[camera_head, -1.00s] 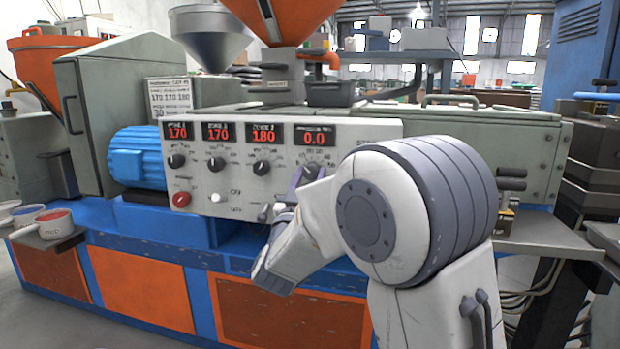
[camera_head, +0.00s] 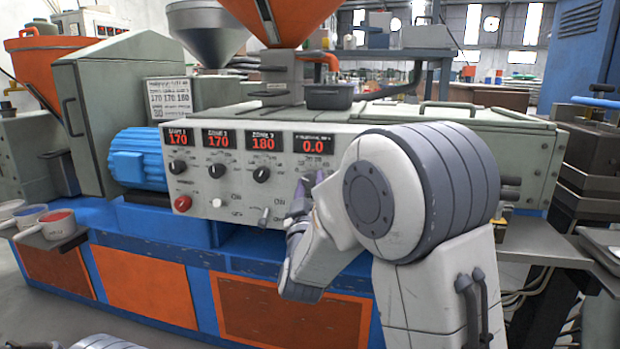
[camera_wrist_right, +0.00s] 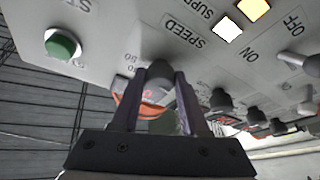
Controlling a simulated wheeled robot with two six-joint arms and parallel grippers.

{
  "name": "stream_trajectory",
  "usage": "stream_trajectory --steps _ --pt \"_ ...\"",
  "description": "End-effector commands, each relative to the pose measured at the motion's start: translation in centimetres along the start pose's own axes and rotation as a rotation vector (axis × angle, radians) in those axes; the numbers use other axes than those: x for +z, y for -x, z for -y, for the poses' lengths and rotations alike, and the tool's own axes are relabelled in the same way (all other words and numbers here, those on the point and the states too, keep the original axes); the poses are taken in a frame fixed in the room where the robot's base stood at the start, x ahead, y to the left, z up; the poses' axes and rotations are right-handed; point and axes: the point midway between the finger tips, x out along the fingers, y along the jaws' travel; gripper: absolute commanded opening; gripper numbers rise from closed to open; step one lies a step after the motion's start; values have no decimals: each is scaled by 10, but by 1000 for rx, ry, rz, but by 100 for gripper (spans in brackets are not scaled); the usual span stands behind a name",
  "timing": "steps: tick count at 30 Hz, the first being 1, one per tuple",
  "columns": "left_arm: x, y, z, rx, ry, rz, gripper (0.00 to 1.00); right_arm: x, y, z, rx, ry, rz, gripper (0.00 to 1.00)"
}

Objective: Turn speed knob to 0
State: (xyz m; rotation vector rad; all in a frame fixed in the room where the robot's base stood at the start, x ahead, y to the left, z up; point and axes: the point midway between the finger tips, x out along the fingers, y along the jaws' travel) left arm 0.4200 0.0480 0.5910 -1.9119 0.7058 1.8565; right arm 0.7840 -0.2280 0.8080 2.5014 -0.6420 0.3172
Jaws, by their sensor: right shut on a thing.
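The dark speed knob (camera_wrist_right: 158,76) sits on the light control panel (camera_head: 340,133), beside the SPEED label (camera_wrist_right: 183,29) in the right wrist view. My right gripper (camera_wrist_right: 161,88) is shut on the knob, with one dark finger on each side of it. In the head view my right gripper (camera_head: 303,192) reaches the right part of the panel, and my own arm partly hides the knob. The red display (camera_head: 313,142) above it reads 0.0. My left gripper is not in view.
Several temperature knobs (camera_head: 217,170) line the panel to the left. A red button (camera_head: 182,204) and toggles sit below them. The right wrist view shows a green button (camera_wrist_right: 62,45), lit white (camera_wrist_right: 227,28) and yellow (camera_wrist_right: 253,9) buttons, and an ON/OFF toggle (camera_wrist_right: 296,59).

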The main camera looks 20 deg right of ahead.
Motion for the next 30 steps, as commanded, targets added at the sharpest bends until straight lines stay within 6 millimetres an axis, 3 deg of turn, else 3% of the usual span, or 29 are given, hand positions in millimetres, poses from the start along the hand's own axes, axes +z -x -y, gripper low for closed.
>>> stream_trajectory --steps 20,21,23,30 --pt "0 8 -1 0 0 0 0 2 0 0 -35 81 4 0" --pt "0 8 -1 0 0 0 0 2 0 0 -35 81 4 48" --pt "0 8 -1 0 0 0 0 2 0 0 -34 81 4 71" --pt "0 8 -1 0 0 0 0 1 0 0 -33 80 2 74"
